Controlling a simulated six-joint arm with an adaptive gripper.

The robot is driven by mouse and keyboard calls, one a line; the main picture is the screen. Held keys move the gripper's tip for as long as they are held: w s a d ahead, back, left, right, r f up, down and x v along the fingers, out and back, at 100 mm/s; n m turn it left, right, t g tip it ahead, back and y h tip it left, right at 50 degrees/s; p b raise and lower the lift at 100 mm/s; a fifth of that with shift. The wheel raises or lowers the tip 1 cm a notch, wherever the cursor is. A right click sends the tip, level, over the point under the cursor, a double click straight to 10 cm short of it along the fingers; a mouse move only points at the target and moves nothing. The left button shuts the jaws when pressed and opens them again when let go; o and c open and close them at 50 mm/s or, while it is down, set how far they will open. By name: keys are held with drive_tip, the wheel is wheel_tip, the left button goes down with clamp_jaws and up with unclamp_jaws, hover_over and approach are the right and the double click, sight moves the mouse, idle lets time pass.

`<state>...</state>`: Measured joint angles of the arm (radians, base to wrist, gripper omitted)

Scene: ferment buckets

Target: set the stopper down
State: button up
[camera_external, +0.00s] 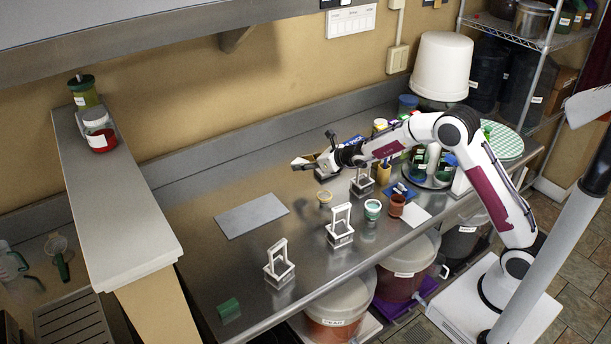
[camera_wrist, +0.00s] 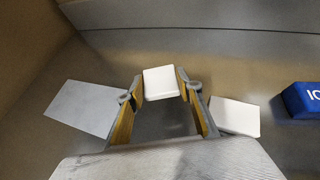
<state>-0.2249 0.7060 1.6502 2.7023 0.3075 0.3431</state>
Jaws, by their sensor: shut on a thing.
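My gripper (camera_external: 304,163) is above the steel counter near its back edge in the external view. In the wrist view its two fingers, with tan inner pads, stand on either side of a white square block (camera_wrist: 160,82), which looks like the stopper. The gripper is shut on it, and the block shows at the fingertips. Its underside and its height above the counter cannot be told. A grey flat plate (camera_external: 251,215) lies on the counter left of and nearer than my gripper; a grey plate also shows left of the fingers in the wrist view (camera_wrist: 85,106).
White frame stands (camera_external: 340,228) (camera_external: 279,267) are on the counter, with a green-rimmed cup (camera_external: 373,209) and brown cup (camera_external: 397,206) at right. A green block (camera_external: 229,308) is near the front left. A blue box (camera_wrist: 304,99) and white item (camera_wrist: 235,116) lie right of my fingers.

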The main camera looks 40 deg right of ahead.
sight(304, 186)
drive_tip(key=shift+f, duration=1.9)
drive_tip(key=shift+f, duration=1.85)
drive_tip(key=shift+f, duration=0.1)
drive_tip(key=o, duration=1.1)
drive_tip(key=shift+v, duration=6.05)
